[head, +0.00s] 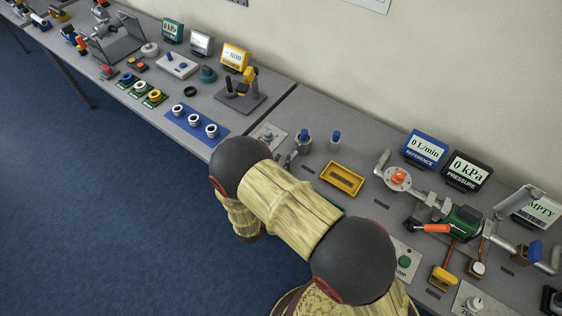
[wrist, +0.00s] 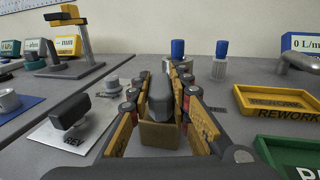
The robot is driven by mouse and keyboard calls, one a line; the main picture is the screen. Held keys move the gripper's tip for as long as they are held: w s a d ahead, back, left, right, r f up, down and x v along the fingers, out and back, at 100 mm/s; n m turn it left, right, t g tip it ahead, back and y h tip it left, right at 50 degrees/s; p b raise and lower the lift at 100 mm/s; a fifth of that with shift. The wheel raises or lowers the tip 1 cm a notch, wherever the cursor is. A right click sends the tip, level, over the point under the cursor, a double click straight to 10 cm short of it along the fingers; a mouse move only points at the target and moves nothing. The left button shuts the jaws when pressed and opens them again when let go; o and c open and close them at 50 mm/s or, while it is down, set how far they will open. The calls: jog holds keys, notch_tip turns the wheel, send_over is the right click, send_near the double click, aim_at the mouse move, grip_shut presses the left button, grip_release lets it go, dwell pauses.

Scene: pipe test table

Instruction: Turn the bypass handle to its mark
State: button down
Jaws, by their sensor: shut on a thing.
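In the wrist view my gripper (wrist: 161,84) has its two yellow-brown fingers on either side of a dark grey, rounded handle (wrist: 160,98). The gripper is shut on this handle, which stands above an ochre block (wrist: 159,136). No label naming it shows, so I cannot tell for sure that it is the bypass handle. No mark for it can be made out. In the head view my arm hides most of the gripper and what it holds.
A REV plate with a dark knob (wrist: 72,110) lies close left of the gripper. Two blue-capped fittings (wrist: 178,48) (wrist: 222,48) stand beyond. A yellow REWORK tray (wrist: 278,104) is at right. In the head view an orange-handled valve (head: 436,228) is farther right.

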jog(key=n+t+y, duration=0.1)
jog(key=n+y, duration=0.2)
jog(key=y, duration=0.2)
jog(key=shift+d, duration=0.15)
jog(key=shift+n+t+y, duration=0.3)
jog(key=shift+n+y, duration=1.1)
jog(key=shift+y, duration=0.6)
jog(key=shift+n+y, duration=0.3)
jog(key=shift+y, duration=0.2)
jog(key=c, duration=1.7)
grip_release()
jog(key=shift+o, duration=0.3)
jog(key=s, duration=0.8)
jog(key=s+d, duration=0.1)
jog(key=s, duration=0.3)
jog(key=shift+d, duration=0.1)
